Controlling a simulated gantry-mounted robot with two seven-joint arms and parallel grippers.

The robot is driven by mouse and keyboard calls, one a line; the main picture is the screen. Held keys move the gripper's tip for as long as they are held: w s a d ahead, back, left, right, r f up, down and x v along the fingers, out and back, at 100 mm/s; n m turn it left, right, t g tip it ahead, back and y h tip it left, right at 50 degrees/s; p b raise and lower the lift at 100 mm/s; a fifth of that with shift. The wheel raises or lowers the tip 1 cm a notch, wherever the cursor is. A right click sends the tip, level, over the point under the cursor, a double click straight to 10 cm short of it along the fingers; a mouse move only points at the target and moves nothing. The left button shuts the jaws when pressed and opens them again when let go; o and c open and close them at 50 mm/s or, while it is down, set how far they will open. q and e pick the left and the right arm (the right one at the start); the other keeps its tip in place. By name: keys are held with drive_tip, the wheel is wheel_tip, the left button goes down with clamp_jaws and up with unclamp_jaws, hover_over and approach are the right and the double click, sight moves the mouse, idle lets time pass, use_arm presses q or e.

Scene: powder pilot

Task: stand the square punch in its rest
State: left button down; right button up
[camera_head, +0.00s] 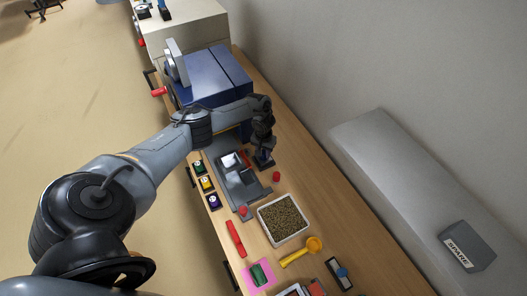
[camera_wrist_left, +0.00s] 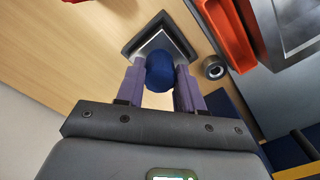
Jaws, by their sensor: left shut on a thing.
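My left gripper (camera_wrist_left: 160,84) has its purple fingers shut on the square punch by its round blue handle (camera_wrist_left: 160,72). Just beyond the handle, the left wrist view shows a dark square frame (camera_wrist_left: 133,45) with a pale grey square face inside it. I cannot tell whether the punch touches the rest or hangs just above it. In the head view my left gripper (camera_head: 264,150) is over a small dark square piece (camera_head: 268,165) beside the grey press plate (camera_head: 238,185); the gripper and arm partly hide it. My right gripper is not in view.
A small red cylinder (camera_head: 276,176) stands close by. A white tray of granules (camera_head: 283,220), a yellow scoop (camera_head: 302,252) and a red bar (camera_head: 236,238) lie nearer. A blue machine (camera_head: 215,78) stands behind. Bare wood runs along the right of the bench.

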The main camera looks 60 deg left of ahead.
use_arm(q)
drive_tip(key=shift+f+b, duration=0.3)
drive_tip(key=shift+f, duration=0.2)
idle(0.4)
drive_tip(key=c, duration=0.6)
unclamp_jaws()
